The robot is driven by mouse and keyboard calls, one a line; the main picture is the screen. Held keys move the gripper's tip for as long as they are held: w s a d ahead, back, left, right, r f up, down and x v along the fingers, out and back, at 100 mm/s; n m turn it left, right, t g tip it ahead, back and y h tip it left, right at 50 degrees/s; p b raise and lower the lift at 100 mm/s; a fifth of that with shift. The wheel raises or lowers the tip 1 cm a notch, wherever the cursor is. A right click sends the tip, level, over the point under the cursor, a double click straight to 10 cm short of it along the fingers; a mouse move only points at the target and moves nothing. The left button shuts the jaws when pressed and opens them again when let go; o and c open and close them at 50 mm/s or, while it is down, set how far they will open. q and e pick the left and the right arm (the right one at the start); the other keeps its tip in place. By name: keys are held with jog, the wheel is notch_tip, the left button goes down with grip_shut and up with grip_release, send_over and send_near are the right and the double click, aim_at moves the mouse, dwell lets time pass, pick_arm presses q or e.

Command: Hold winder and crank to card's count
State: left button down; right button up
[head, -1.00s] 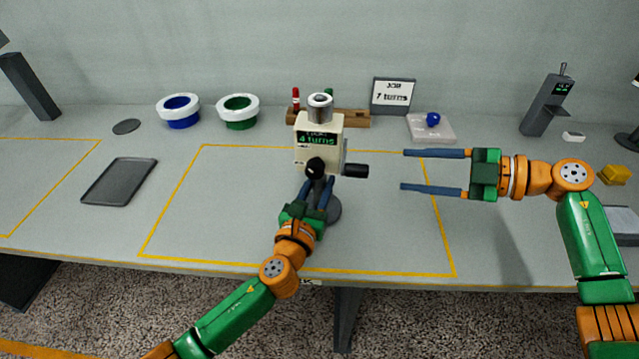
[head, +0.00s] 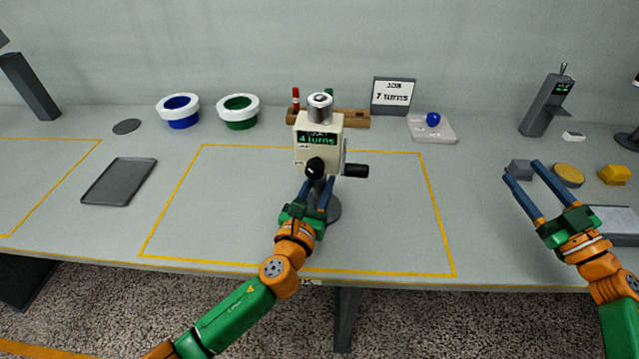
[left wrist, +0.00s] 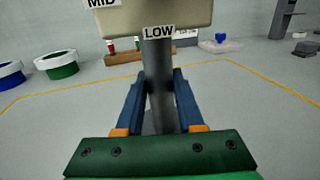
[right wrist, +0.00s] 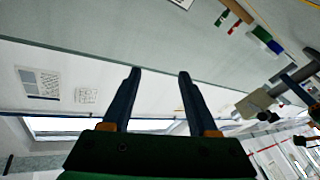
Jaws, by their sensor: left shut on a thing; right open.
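The cream winder (head: 333,152) stands upright near the table's middle, with a spool on top and a display reading "4 turns". A black knob (head: 315,168) is on its front, and a black crank handle (head: 355,170) sticks out at its right. The job card (head: 393,95) at the back reads "JOB 7 turns". My left gripper (head: 319,181) is shut on the winder's post (left wrist: 158,85), below the LOW label in the left wrist view. My right gripper (head: 522,169) is open and empty at the table's right, well away from the crank.
A grey block (head: 521,169), yellow disc (head: 568,175) and yellow hexagonal piece (head: 614,175) lie by my right gripper. The yellow-outlined area right of the winder is clear.

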jog(key=s+a+n+g+y, duration=0.25)
jog(key=a+n+y, duration=0.45)
jog(key=a+n, duration=0.5)
jog(key=n+g+y, duration=0.6)
jog(key=n+g, duration=0.3)
jog(key=n, duration=1.1)
send_near(360, 166)
jog(key=x, duration=0.6)
jog(key=f+x, duration=0.1)
jog(key=x, duration=0.2)
jog(key=shift+w+a+r, duration=0.1)
jog(key=shift+w+a, duration=0.05)
jog(key=shift+a, duration=0.3)
grip_shut()
